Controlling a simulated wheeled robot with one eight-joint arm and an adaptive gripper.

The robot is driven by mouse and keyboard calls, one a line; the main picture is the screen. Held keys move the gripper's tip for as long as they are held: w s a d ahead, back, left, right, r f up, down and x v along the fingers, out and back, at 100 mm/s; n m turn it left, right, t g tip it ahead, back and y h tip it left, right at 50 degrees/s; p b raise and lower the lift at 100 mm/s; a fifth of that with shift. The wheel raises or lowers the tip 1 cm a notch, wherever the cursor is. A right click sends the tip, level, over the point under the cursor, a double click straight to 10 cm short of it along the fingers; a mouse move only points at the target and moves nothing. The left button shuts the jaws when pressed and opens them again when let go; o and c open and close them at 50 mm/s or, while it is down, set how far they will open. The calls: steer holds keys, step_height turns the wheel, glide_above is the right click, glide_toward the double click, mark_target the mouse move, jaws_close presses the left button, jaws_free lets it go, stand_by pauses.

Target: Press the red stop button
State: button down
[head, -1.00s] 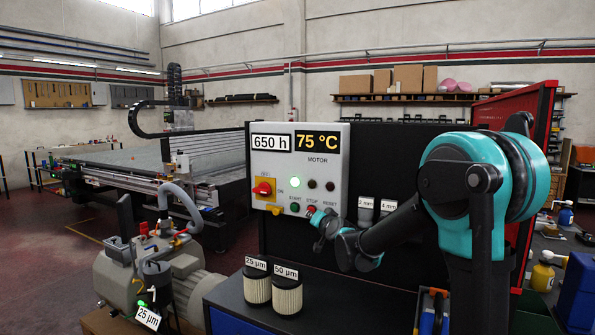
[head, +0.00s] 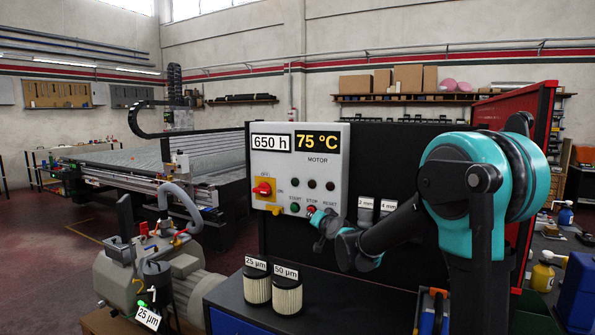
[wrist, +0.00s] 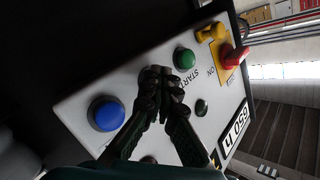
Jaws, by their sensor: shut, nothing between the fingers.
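The control panel (head: 325,145) is a light grey box with labelled buttons. The red stop button (head: 311,209) is under the STOP label, partly covered by my gripper (head: 318,216). My gripper is shut and empty, with its fingertips at the stop button, seemingly touching it. In the wrist view the closed fingertips (wrist: 155,74) point at the panel face between the green start button (wrist: 184,58) and the blue reset button (wrist: 106,113). The stop button is hidden behind the fingers there. The motor lamps (head: 295,184) on the panel are dark.
A red rotary switch (head: 263,188) on a yellow plate is left of the buttons. Two filter cartridges (head: 257,288) stand on the bench below the panel. A vacuum pump (head: 150,275) stands at the lower left. Two small labelled containers (head: 365,213) are right of the panel.

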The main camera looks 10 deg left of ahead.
steer(key=shift+w, duration=0.15)
steer(key=shift+w+d, duration=0.15)
steer(key=shift+w, duration=0.15)
steer(key=shift+r, duration=0.1)
stand_by(0.4)
steer(key=shift+s, duration=0.4)
steer(key=s+a, duration=0.2)
steer(key=s, duration=0.3)
steer(key=shift+s, duration=0.3)
steer(key=shift+a, duration=0.1)
stand_by(0.7)
